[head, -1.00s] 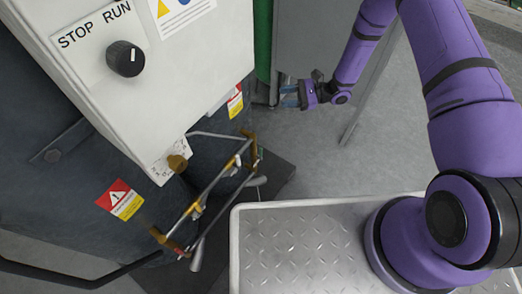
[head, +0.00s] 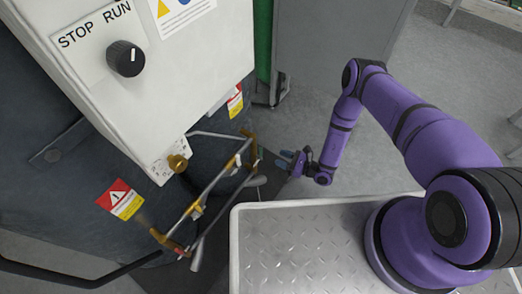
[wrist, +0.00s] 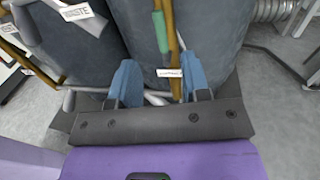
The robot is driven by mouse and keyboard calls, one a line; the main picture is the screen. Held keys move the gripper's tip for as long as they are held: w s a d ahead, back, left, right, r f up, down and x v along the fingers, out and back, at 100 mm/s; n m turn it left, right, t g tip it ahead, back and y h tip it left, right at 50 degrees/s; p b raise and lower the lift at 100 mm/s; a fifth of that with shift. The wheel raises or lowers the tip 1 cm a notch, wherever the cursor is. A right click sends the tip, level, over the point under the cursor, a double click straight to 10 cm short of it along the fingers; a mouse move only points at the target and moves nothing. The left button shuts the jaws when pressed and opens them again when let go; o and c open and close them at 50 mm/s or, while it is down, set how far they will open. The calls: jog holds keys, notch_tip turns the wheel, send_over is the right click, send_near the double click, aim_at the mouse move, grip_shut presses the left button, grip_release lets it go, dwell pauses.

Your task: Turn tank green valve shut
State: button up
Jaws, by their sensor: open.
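The green valve handle (wrist: 160,32) shows in the wrist view as a slim green lever along a brass pipe (wrist: 171,40), ahead of my gripper. In the head view, a small green part (head: 260,152) shows at the far end of the brass pipework (head: 238,160). My gripper (head: 284,159) is open and empty, to the right of that end and apart from it in the head view. In the wrist view, the two blue fingers of my gripper (wrist: 158,78) stand apart, with the pipe between and beyond them. A white tag (wrist: 170,73) hangs below the handle; its text is too small to read.
Dark tanks (wrist: 205,35) stand behind the pipework. A tag reading WASTE (wrist: 76,12) is at the upper left of the wrist view. A white control box (head: 170,70) with a STOP/RUN knob (head: 125,58) overhangs the pipes. Clear floor lies behind my gripper.

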aim_at(261, 150)
jog(key=x, duration=0.9)
jog(key=shift+w+a, duration=0.15)
jog(key=shift+a, duration=0.2)
grip_shut()
